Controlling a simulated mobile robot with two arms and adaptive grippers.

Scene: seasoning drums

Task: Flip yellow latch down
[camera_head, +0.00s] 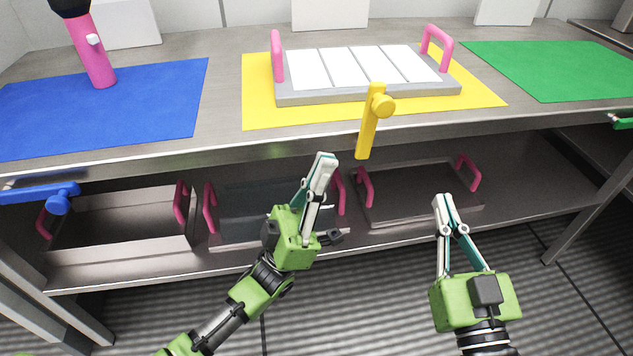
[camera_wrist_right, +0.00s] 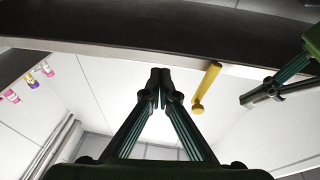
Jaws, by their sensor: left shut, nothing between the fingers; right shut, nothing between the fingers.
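The yellow latch (camera_head: 367,134) is at the front edge of the table, before the yellow mat. Its bar is nearly upright and slightly tilted, with the longer part below its round knob and the lower end leaning left. It also shows in the right wrist view (camera_wrist_right: 210,80), right of the fingertips. My left gripper (camera_head: 325,157) is shut and empty, just left of the latch's lower end, seemingly apart from it. My right gripper (camera_head: 442,199) is shut and empty, lower and to the right of the latch. Its closed tips show in its wrist view (camera_wrist_right: 160,73).
A grey tray (camera_head: 370,95) with pink handles and white panels stands on the yellow mat (camera_head: 260,113). A blue latch (camera_head: 40,194) points sideways at left; a green latch (camera_head: 622,122) is at right. Trays with pink handles lie on the lower shelf (camera_head: 520,185).

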